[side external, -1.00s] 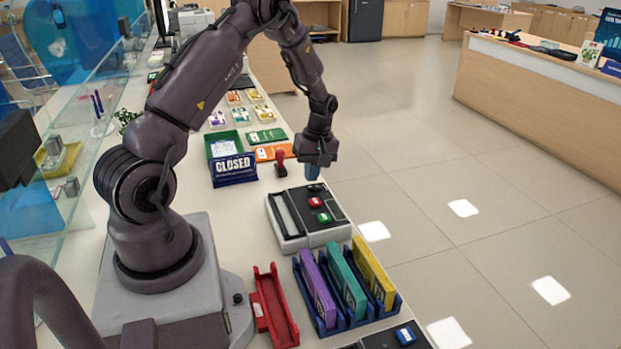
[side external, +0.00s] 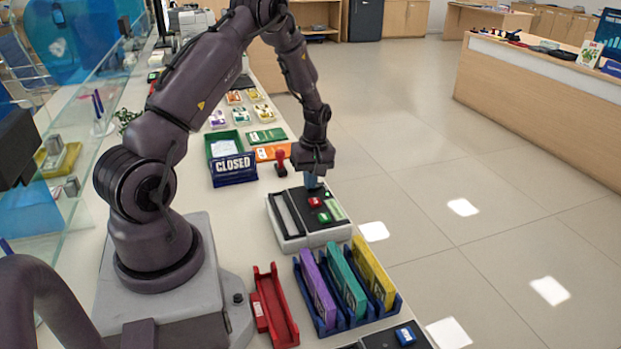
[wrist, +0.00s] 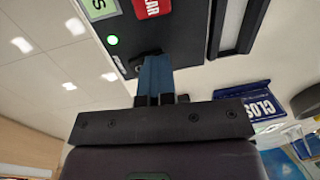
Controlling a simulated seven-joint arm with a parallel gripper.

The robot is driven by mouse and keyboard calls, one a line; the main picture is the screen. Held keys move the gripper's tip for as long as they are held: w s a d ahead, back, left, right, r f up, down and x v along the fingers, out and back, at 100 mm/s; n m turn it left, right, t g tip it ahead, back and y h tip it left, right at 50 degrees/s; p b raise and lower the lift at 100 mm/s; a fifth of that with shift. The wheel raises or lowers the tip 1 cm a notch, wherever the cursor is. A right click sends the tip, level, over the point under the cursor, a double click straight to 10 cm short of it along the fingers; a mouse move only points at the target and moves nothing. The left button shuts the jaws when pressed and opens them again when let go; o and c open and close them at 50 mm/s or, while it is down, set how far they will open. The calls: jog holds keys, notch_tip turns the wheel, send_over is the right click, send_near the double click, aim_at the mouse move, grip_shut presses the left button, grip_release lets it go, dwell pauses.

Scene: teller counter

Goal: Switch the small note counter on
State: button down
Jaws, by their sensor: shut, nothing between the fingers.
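The small note counter (side external: 287,237) is a grey-white machine with a black top, standing on the counter by its right edge. It has a red button (side external: 315,202), a green button (side external: 324,217) and a pale green lit display (side external: 335,210). A small green light (wrist: 113,40) glows on its panel in the wrist view. My gripper (side external: 313,185) points down at the far end of the panel, its blue fingers shut and empty. In the wrist view the fingertips (wrist: 154,60) are at a dark round part of the panel, mostly hidden behind them; contact is unclear.
A blue CLOSED sign (side external: 234,170) and a red-handled stamp (side external: 281,164) stand left of my gripper. A blue rack (side external: 325,325) with purple, teal and yellow blocks and a red tray (side external: 274,306) lie nearer the camera. Open floor lies right.

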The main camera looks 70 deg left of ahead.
aim_at(319, 185)
jog(key=shift+w+f, duration=0.1)
jog(key=shift+w+r, duration=0.2)
jog(key=shift+w, duration=0.5)
jog(key=shift+r, duration=0.15)
notch_tip(319, 185, up, 14)
jog(key=w, duration=0.2)
jog(key=shift+f, duration=0.2)
jog(key=shift+w, duration=0.1)
jog(key=shift+s+g, duration=0.3)
jog(key=shift+s, duration=0.45)
